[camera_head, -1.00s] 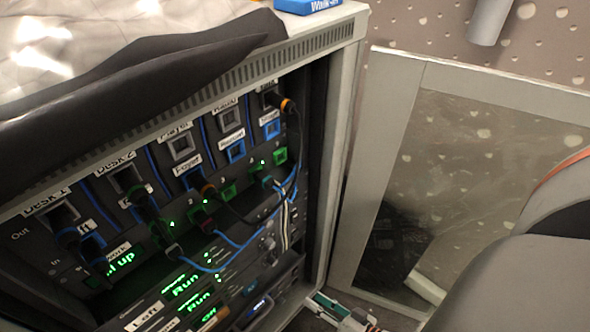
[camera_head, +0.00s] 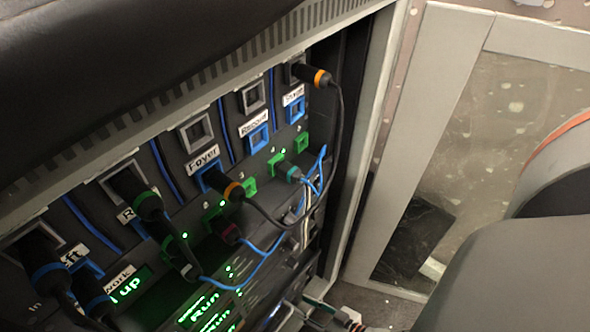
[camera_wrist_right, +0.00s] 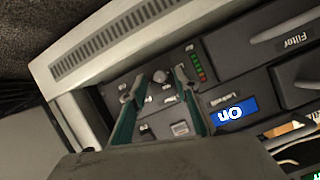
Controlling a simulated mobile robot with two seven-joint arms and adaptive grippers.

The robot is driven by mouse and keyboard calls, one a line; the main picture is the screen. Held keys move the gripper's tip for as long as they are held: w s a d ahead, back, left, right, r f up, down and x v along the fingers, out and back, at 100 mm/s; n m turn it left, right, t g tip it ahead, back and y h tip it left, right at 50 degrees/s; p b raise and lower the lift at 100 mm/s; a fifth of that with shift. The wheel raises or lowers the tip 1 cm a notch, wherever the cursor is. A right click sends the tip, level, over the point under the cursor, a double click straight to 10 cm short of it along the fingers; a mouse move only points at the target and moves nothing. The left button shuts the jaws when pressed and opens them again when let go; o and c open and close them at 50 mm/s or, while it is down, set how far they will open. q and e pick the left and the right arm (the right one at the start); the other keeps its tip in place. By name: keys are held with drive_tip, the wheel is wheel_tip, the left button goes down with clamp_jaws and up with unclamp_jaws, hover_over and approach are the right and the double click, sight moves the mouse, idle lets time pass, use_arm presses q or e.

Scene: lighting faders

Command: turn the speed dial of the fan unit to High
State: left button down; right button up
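In the right wrist view my right gripper (camera_wrist_right: 158,78) is open, with its two teal-lined fingers spread in front of a dark panel that appears upside down. A small pale round knob (camera_wrist_right: 160,75) shows between the fingertips; I cannot tell whether it is the speed dial, and its setting is unreadable. No contact is evident. The panel has a lit blue "On" display (camera_wrist_right: 234,113) and a column of indicator lights (camera_wrist_right: 195,65). In the head view, part of my right gripper (camera_head: 338,317) shows low beside the rack, its fingertips unclear. My left gripper is not in view.
The rack (camera_head: 365,150) has an upper patch panel with several plugged cables, including a black cable with an orange band (camera_head: 316,76) that hangs in front. An open door with a clear pane (camera_head: 500,130) stands at the right. A "Filter" part (camera_wrist_right: 292,42) shows in the wrist view.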

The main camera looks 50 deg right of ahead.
drive_tip(key=shift+w, duration=0.3)
clamp_jaws()
drive_tip(key=m+y, duration=0.1)
drive_tip(key=m, duration=0.1)
drive_tip(key=m+y, duration=0.1)
drive_tip(key=shift+d+f+m+y, duration=0.15)
drive_tip(key=shift+f+m+y, duration=0.05)
drive_tip(key=shift+m+y, duration=0.2)
idle(0.4)
unclamp_jaws()
